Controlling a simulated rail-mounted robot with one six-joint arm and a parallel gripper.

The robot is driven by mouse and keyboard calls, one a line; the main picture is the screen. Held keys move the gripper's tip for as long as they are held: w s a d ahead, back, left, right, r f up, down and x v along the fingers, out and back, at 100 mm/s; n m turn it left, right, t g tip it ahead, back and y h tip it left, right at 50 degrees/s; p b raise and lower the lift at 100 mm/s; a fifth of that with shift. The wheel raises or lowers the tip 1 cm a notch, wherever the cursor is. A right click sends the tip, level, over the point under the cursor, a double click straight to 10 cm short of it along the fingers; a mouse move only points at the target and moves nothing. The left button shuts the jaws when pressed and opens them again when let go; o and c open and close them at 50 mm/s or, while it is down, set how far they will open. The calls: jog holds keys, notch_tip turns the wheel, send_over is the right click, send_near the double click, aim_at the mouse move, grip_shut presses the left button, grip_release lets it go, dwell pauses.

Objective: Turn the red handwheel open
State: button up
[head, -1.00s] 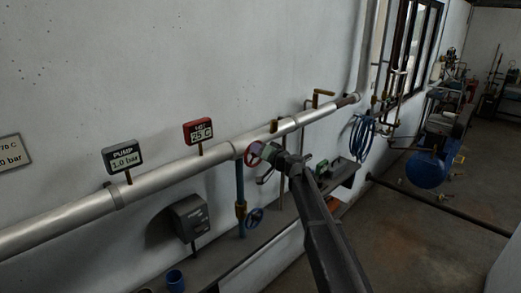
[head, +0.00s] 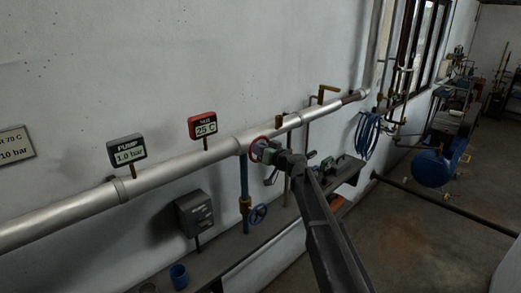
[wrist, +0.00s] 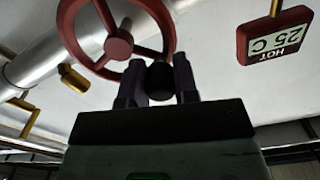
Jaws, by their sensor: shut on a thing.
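The red handwheel (head: 256,141) is on the silver pipe along the wall, partly hidden behind my gripper (head: 269,153) in the head view. In the wrist view the wheel (wrist: 118,45) shows its spokes and round hub at the upper left. My gripper (wrist: 160,65) is at the wheel's rim, with its two fingers on either side of a dark knob (wrist: 160,82). It is shut on this knob, which appears to be the wheel's handle. The red HOT display (head: 203,127) reads 25 C and also shows in the wrist view (wrist: 277,38).
A PUMP display (head: 127,152) reading 1.0 bar stands on the pipe to the left. A blue handwheel (head: 258,213) on a blue vertical pipe is below. A grey box (head: 194,213) and a blue cup (head: 179,277) are at the ledge. Open floor lies to the right.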

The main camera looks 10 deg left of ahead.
jog(key=o, duration=0.9)
jog(key=shift+d, duration=0.1)
jog(key=v, duration=1)
jog(key=shift+s+d, duration=0.2)
jog(key=shift+s, duration=0.05)
